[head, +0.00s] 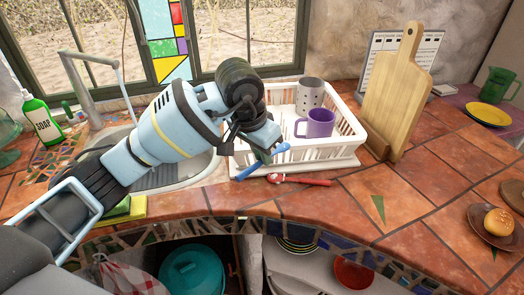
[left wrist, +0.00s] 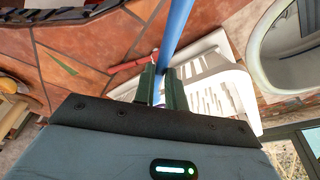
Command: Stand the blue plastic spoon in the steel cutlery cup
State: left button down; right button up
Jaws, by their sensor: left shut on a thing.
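The blue plastic spoon (head: 250,169) is held by my left gripper (head: 262,153) over the near left edge of the white dish rack. In the left wrist view the blue spoon (left wrist: 178,35) runs up out of frame from between the closed fingers of my left gripper (left wrist: 160,88). The steel cutlery cup (head: 310,94), grey with holes, stands upright in the back of the rack. It is to the right of and beyond my left gripper, apart from the spoon. My right gripper is not in view.
The white dish rack (head: 348,146) also holds a purple mug (head: 317,124) in front of the cup. A red utensil (head: 302,181) lies on the tiles before the rack. A cutting board (head: 396,100) stands to the right. The sink (head: 180,176) is left. Right-hand tiles are mostly clear.

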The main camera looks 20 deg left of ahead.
pick_arm(q)
jog(key=shift+f, duration=0.4)
jog(key=c, duration=1.4)
grip_release()
jog(key=shift+c, duration=0.2)
jog(key=shift+r, duration=0.1)
jog(key=shift+r, duration=0.25)
jog(key=shift+r+p, duration=0.3)
jog(key=shift+r, duration=0.3)
jog(key=v, duration=1.1)
jog(key=shift+r, duration=0.15)
jog(key=shift+s, duration=0.1)
